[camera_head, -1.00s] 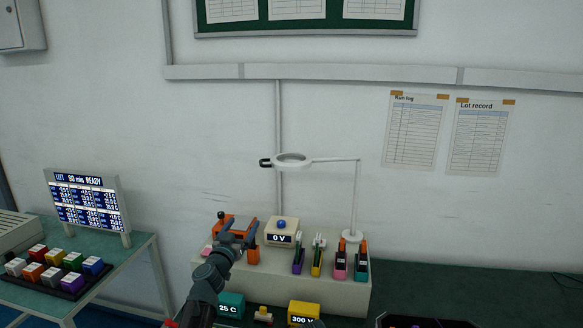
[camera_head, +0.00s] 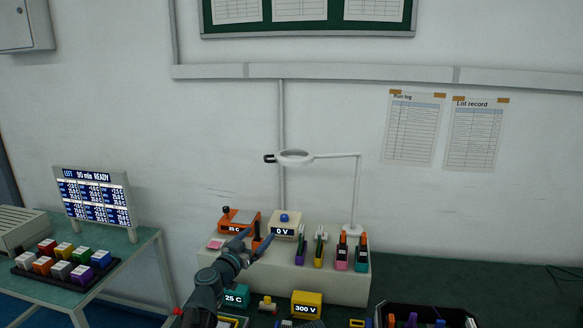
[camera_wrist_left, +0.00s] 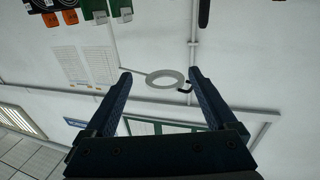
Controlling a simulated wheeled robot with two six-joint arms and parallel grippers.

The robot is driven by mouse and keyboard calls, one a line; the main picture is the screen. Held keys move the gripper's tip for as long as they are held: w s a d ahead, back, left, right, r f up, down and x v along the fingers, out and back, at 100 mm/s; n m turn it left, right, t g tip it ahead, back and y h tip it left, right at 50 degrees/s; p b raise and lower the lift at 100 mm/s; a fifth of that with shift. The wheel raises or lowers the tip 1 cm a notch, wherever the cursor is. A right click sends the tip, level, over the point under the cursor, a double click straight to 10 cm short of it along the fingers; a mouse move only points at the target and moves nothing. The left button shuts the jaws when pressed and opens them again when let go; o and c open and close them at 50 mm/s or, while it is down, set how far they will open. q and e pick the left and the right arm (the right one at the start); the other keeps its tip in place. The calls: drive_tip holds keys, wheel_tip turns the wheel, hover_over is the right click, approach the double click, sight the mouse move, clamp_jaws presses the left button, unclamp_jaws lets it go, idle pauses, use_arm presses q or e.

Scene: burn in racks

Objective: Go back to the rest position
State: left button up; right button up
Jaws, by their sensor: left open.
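My left gripper (camera_head: 258,243) is open and empty in the head view. It is raised in front of the white bench shelf, overlapping the orange device (camera_head: 238,221) and close to the white 0 V box (camera_head: 285,224) in the picture. In the left wrist view the two fingers (camera_wrist_left: 160,90) stand wide apart with nothing between them. The ring of the magnifier lamp (camera_wrist_left: 166,78) shows beyond the fingers against the wall. My right gripper is not in view.
The shelf (camera_head: 330,286) holds several colored tools. A teal 25 C box (camera_head: 234,297) and yellow 300 V box (camera_head: 307,304) stand before it. A black bin (camera_head: 380,319) is at lower right. The left table (camera_head: 143,247) holds a block tray and display board (camera_head: 93,197).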

use_arm(q)
drive_tip(key=s+d+f+m+g, duration=0.1)
drive_tip(key=s+d+f+g, duration=0.2)
drive_tip(key=s+f+g, duration=0.3)
drive_tip(key=s+d+f+g, duration=0.2)
drive_tip(key=s+f+g, duration=0.2)
drive_tip(key=s+f, duration=0.4)
drive_tip(key=s+a+f+n+g+y, duration=0.35)
drive_tip(key=s+a, duration=0.25)
drive_tip(key=s, duration=0.2)
drive_tip(key=s+a+f+n+g+y, duration=0.2)
drive_tip(key=s+a+f+y, duration=0.35)
drive_tip(key=s, duration=0.25)
drive_tip(key=s+d+m+g, duration=0.1)
drive_tip(key=s+d+m, duration=0.2)
drive_tip(key=d, duration=0.8)
drive_tip(key=shift+s+r, duration=0.25)
drive_tip(key=shift+s, duration=0.8)
